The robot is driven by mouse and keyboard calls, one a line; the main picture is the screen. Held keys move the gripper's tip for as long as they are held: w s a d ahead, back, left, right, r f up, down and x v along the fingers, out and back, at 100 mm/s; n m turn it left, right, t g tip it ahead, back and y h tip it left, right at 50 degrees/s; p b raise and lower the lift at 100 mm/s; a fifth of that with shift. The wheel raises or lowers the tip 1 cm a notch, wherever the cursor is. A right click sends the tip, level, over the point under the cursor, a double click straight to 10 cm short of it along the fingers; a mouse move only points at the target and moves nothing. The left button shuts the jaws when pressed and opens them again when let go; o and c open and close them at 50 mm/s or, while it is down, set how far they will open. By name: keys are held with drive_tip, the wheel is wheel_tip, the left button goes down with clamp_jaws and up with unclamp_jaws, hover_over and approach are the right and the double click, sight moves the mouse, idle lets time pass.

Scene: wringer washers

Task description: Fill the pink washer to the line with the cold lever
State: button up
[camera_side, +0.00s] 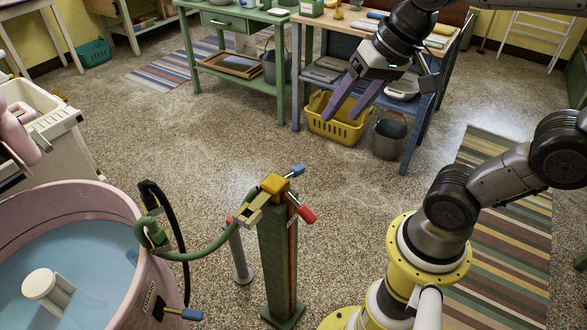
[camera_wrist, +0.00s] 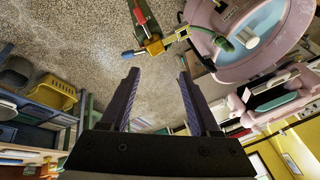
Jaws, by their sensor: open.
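The pink washer (camera_side: 95,192) stands at the left in the side view, with pale blue water (camera_side: 85,245) and a white agitator in its tub. No fill line can be made out. A green post (camera_side: 278,265) carries a yellow tap block (camera_side: 274,184) with a blue lever (camera_side: 297,171) and a red lever (camera_side: 307,214). A green hose (camera_side: 205,252) runs from the tap to the tub rim. My gripper (camera_side: 341,116) is open and empty, up and right of the tap, apart from it. The wrist view shows the blue lever (camera_wrist: 128,54) beyond the fingers.
Another blue-tipped handle (camera_side: 183,314) sits low on the washer's outside. A short grey post (camera_side: 239,255) stands beside the green post. A yellow basket (camera_side: 335,125) and a grey bucket (camera_side: 389,135) stand by the workbench. The floor between bench and tap is clear.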

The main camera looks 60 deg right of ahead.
drive_tip(key=w+d+f+m+g, duration=0.15)
drive_tip(key=w+m, duration=0.25)
drive_tip(key=w, duration=0.4)
drive_tip(key=m+g+y, duration=0.3)
drive_tip(key=m, duration=0.4)
hover_over(297, 168)
drive_tip(key=w+d, duration=0.1)
drive_tip(key=d, duration=0.1)
wheel_tip(297, 168, down, 12)
drive_tip(key=shift+m, duration=0.5)
drive_tip(key=d+x, duration=0.1)
drive_tip(key=x, duration=0.4)
drive_tip(key=d+f+x, duration=0.1)
drive_tip(key=x, duration=0.5)
drive_tip(key=s+d+x, duration=0.1)
drive_tip(key=x, duration=0.5)
drive_tip(key=shift+s+d+f, duration=0.1)
drive_tip(key=shift+d+f, duration=0.2)
drive_tip(key=shift+d, duration=0.05)
clamp_jaws()
drive_tip(key=shift+y, duration=0.3)
